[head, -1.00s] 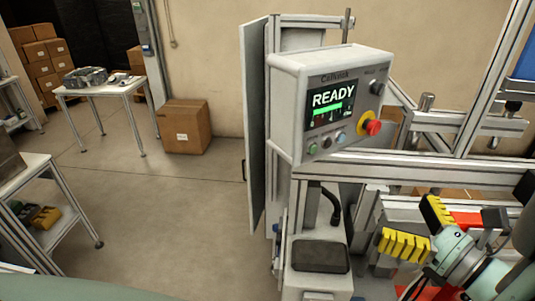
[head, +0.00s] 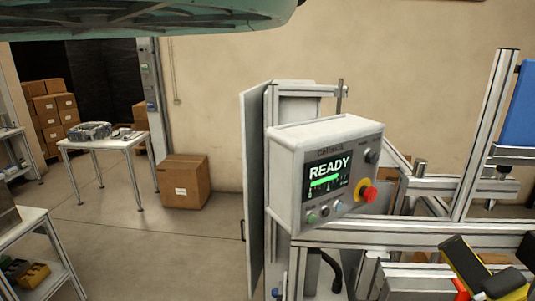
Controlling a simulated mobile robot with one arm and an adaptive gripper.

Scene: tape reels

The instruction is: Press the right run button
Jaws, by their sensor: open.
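A light grey control box (head: 290,160) stands on the machine frame in the middle of the head view. Its screen (head: 328,175) reads READY over a green bar. Below the screen is a row of small buttons: a green one (head: 312,218) at the left, then a dark one (head: 325,210) and a bluish one (head: 339,206). Their labels are too small to read, so I cannot tell which is the right run button. My gripper (head: 480,270), with yellow and black fingers, is partly in view at the lower right, open and apart from the box. Its lower part is cut off.
A red emergency stop (head: 369,194) on a yellow ring sits right of the buttons, below a black knob (head: 372,156). Aluminium rails (head: 400,229) run below and right of the box. A tall grey panel (head: 254,190) stands at its left.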

